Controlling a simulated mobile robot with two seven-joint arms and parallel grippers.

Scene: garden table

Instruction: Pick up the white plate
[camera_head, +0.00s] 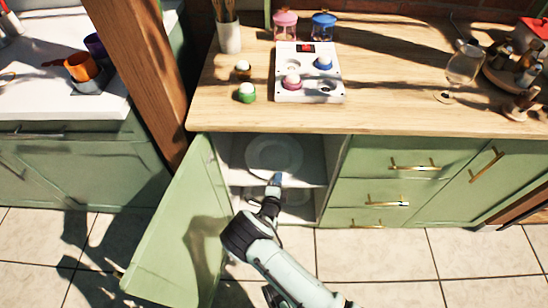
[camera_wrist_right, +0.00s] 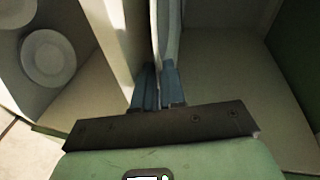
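The white plate (camera_head: 273,157) lies on the upper shelf inside the open cabinet. In the right wrist view it shows nearly edge-on as a thin pale disc (camera_wrist_right: 166,30). My right gripper (camera_head: 277,179) reaches into the cabinet at the plate's near rim. In the right wrist view its blue fingers (camera_wrist_right: 158,82) are close together, with the rim running in between them. The plate looks flat and still at shelf level. My left gripper is not in view.
The green cabinet door (camera_head: 180,240) stands open at the left. More white dishes (camera_wrist_right: 48,58) sit on the lower shelf. Drawers (camera_head: 395,185) close off the right. The wooden countertop (camera_head: 400,112) above holds a white tray (camera_head: 310,92), jars and a glass (camera_head: 463,70).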

